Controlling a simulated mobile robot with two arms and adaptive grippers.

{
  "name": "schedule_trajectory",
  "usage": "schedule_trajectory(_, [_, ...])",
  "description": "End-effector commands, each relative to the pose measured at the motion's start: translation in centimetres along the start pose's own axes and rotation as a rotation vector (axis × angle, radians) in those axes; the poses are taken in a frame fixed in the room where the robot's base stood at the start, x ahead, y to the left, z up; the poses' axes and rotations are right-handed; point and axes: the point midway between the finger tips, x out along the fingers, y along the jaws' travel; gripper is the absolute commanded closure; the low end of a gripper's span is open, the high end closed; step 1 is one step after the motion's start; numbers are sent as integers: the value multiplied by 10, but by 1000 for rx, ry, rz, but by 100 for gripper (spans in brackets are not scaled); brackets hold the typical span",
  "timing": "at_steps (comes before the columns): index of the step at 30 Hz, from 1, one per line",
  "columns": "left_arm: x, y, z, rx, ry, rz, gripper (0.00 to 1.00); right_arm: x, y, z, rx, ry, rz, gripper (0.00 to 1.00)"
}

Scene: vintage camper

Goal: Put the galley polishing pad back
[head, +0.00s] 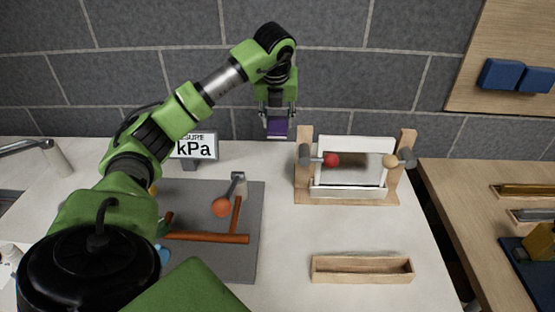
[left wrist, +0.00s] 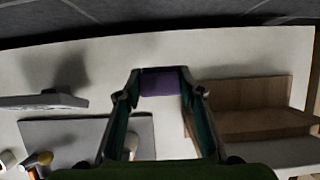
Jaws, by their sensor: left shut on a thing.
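My left gripper (head: 277,116) is shut on a purple block, which looks like the polishing pad (head: 277,129). It holds the pad above the back of the white counter, left of the wooden stand. In the left wrist view the purple pad (left wrist: 160,83) sits between the two fingertips, with pale counter beyond it. A shallow, empty wooden tray (head: 362,277) lies at the counter's front right. Which place belongs to the pad, I cannot tell. My right gripper is not in view.
A wooden stand (head: 301,183) with a white panel and red and tan knobs is at the back right. A grey mat (head: 250,262) carries an orange ball-ended lever and brown rods. A kPa display (head: 196,146) stands behind it. Blue blocks (head: 502,75) are on a wall board.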

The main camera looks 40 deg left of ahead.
Motion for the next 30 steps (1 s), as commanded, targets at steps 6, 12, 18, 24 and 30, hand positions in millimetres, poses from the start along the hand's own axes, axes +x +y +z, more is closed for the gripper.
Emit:
schedule_trajectory(6, [30, 1, -14, 2, 4, 4, 82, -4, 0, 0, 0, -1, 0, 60])
schedule_trajectory(12, [56, 1, -24, 1, 1, 1, 82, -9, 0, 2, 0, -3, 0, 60])
schedule_trajectory(18, [72, 1, -31, 1, 3, 2, 82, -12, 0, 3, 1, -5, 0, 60])
schedule_trajectory(24, [94, 1, -39, -1, 1, 2, 82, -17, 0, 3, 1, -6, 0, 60])
schedule_trajectory(30, [95, 1, -40, 0, 1, 1, 54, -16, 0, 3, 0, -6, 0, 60])
